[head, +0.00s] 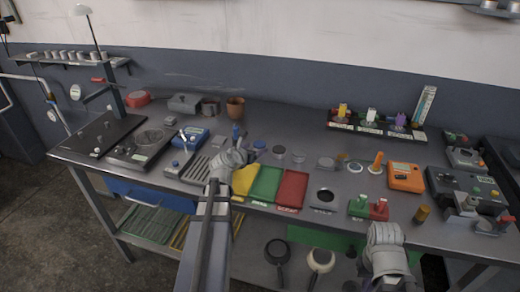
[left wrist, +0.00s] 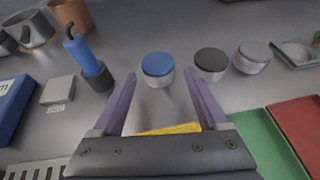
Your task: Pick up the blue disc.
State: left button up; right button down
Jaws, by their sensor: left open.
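The blue disc (left wrist: 157,64) lies on top of a short light-coloured round base, standing on the grey table. In the left wrist view it sits between and beyond the two purple fingers of my left gripper (left wrist: 160,95), which is open and empty. In the head view the blue disc (head: 259,144) is small, just to the right of my left gripper (head: 240,155). My right gripper (head: 385,235) is at the front edge of the table on the right; its fingers cannot be made out.
A dark disc (left wrist: 211,62) and a grey disc (left wrist: 254,54) stand right of the blue one. A blue-handled tool (left wrist: 83,55) stands upright to its left. Yellow, green (head: 265,184) and red (head: 292,188) trays lie nearer the front edge. A brown pot (head: 235,107) stands behind.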

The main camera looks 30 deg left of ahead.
aim_at(258, 146)
pick_arm(q)
jog(key=shift+b+x, duration=0.95)
jog(key=shift+x, duration=2.05)
jog(key=shift+a+r, duration=0.1)
jog(key=shift+s, duration=0.1)
jog(key=shift+c, duration=0.6)
grip_shut()
notch_tip(258, 146, up, 10)
jog(key=p, duration=1)
